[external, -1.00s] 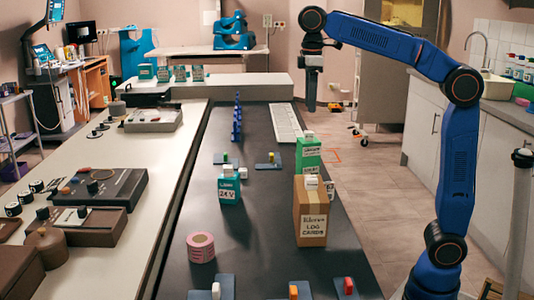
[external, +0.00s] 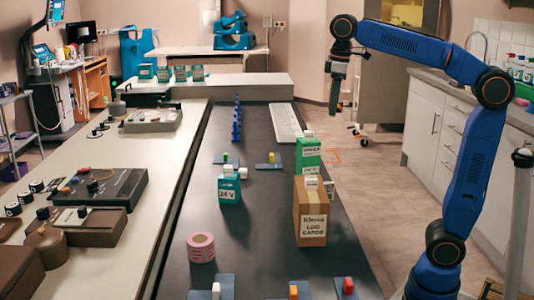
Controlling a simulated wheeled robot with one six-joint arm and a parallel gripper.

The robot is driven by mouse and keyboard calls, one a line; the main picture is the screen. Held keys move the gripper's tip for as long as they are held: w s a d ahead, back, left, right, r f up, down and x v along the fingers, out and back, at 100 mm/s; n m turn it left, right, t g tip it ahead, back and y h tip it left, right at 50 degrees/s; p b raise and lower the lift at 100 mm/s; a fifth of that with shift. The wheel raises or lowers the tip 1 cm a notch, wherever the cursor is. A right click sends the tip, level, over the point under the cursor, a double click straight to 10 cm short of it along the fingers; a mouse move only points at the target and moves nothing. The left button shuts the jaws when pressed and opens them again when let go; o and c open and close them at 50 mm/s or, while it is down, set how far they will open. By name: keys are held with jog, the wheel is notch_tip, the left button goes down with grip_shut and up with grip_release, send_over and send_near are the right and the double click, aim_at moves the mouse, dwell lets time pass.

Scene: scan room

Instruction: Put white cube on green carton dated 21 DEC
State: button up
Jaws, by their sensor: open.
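A green carton (external: 308,153) with a white label and cap stands at the right of the table, behind a brown box. A teal-green carton (external: 230,190) with a label like "24 V" stands left of it. The dates are too small to read, so I cannot tell which carton says 21 DEC. My gripper (external: 335,112) hangs down, open and empty, in the air at the table's far right, away from cube and cartons.
A brown box (external: 311,226) marked "LOG CARDS" stands at the table's right. Several small green cartons (external: 180,74) stand on the back counter.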

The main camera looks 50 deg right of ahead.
jog(key=s+d+f+m+t, duration=0.1)
jog(key=s+d+f, duration=0.4)
jog(key=f, duration=0.5)
jog(key=s+d+f+m+t, duration=0.1)
jog(key=s+d+f+m, duration=0.2)
jog(key=s+d+f, duration=0.3)
jog(key=s+d+f+m+t, duration=0.1)
jog(key=s+d+f, duration=0.5)
jog(key=f, duration=0.8)
jog(key=s+m, duration=0.1)
jog(key=s, duration=0.1)
jog(key=shift+s+f+m+t, duration=0.2)
jog(key=shift+s+m+t, duration=0.1)
jog(key=shift+m, duration=0.1)
